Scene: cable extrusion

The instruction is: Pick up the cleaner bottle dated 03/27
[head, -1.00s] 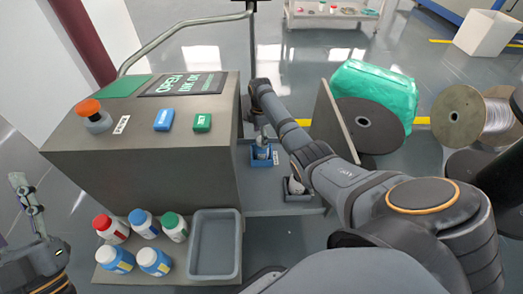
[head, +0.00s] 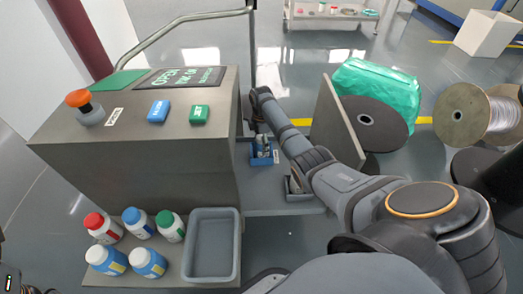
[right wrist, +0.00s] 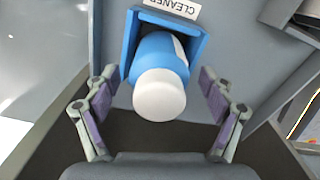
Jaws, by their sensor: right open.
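In the right wrist view a blue bottle (right wrist: 160,65) with a white cap (right wrist: 159,96) stands in a blue bin (right wrist: 131,40) labelled CLEANER. My right gripper (right wrist: 160,98) is open, with one finger on each side of the bottle and gaps to both. No date is readable on this bottle. In the head view the blue bin (head: 262,160) sits on the low platform beside the grey console, with my right gripper (head: 261,140) over it, small and partly hidden. Only a sliver of my left arm shows at the lower left edge; its gripper is outside the view.
The grey console (head: 130,150) stands left of the bin. Several bottles with red (head: 93,221), white and green caps stand on the lower shelf beside a grey tray (head: 238,245). An upright panel (head: 335,125) and a cable reel (head: 375,122) stand to the right.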

